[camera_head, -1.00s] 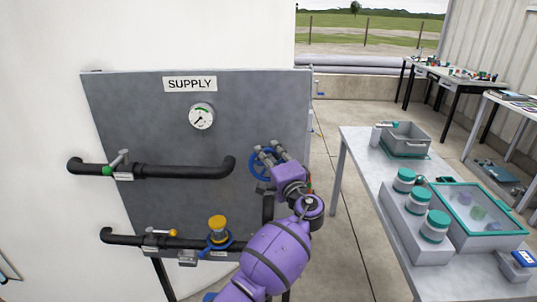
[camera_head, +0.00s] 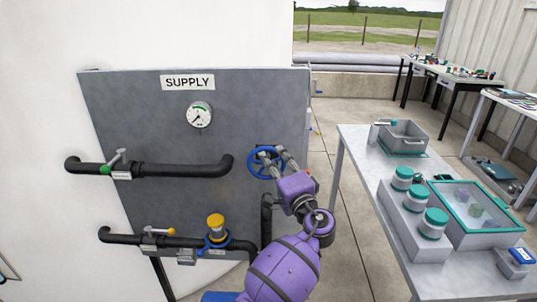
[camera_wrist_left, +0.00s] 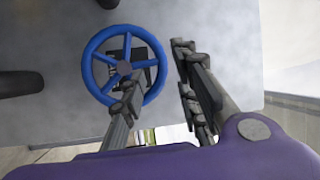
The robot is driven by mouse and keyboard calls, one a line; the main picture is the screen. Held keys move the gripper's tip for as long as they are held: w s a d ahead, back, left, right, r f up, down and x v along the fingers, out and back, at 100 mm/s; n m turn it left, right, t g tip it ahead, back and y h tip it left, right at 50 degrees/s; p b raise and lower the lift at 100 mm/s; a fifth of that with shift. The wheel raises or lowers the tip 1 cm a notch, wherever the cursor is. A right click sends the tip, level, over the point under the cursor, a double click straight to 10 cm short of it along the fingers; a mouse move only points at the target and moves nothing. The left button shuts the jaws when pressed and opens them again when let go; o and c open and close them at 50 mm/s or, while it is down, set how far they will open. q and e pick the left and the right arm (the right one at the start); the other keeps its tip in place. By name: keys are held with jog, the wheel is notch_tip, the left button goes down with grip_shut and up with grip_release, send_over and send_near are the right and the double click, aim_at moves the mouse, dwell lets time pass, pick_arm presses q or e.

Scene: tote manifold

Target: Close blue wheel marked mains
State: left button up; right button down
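A blue spoked wheel (camera_head: 252,164) is at the right end of the grey panel, and it also shows in the left wrist view (camera_wrist_left: 124,68). No mains label is readable on it. My left gripper (camera_head: 273,152) is at this wheel, with its fingers spread. In the left wrist view one finger overlaps the wheel's lower right part and the other is just outside its right rim. I cannot tell whether either finger touches it. A second blue wheel (camera_head: 217,244) sits lower on the panel under a yellow cap. My right gripper is not in view.
The panel (camera_head: 150,110) carries a SUPPLY sign, a gauge (camera_head: 199,114), black pipes and two lever valves with green (camera_head: 116,162) and yellow (camera_head: 158,230) parts. A table (camera_head: 365,160) with jars and boxes stands to the right. Floor is clear between panel and table.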

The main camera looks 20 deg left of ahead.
pick_arm(q)
jog(key=r+v, duration=0.1)
jog(key=v, duration=0.5)
jog(key=shift+s+d+f, duration=0.25)
jog(key=shift+d+f, duration=0.05)
jog(key=shift+f, duration=0.25)
jog(key=w+d+f+m+h, duration=0.1)
jog(key=w+d+f+h, duration=0.1)
jog(key=d+f+h, duration=0.4)
jog(key=s+a+f+n+g+h+p, duration=0.1)
jog(key=s+f+n+h+p, duration=0.15)
jog(key=s+f+h, duration=0.8)
jog(key=s+a+f+n+g+y, duration=0.1)
jog(key=s+f, duration=0.5)
jog(key=s, duration=0.6)
jog(key=s+a+f+n+g+y+p, duration=0.1)
jog(key=s+a+f, duration=0.4)
jog(key=s, duration=0.8)
jog(key=s+a+f+n+g+y, duration=0.1)
jog(key=s+a+f+n+g, duration=0.2)
jog(key=s+f, duration=0.4)
jog(key=s+n, duration=0.1)
jog(key=s, duration=0.5)
jog(key=shift+a+p, duration=0.3)
jog(key=shift+p, duration=0.05)
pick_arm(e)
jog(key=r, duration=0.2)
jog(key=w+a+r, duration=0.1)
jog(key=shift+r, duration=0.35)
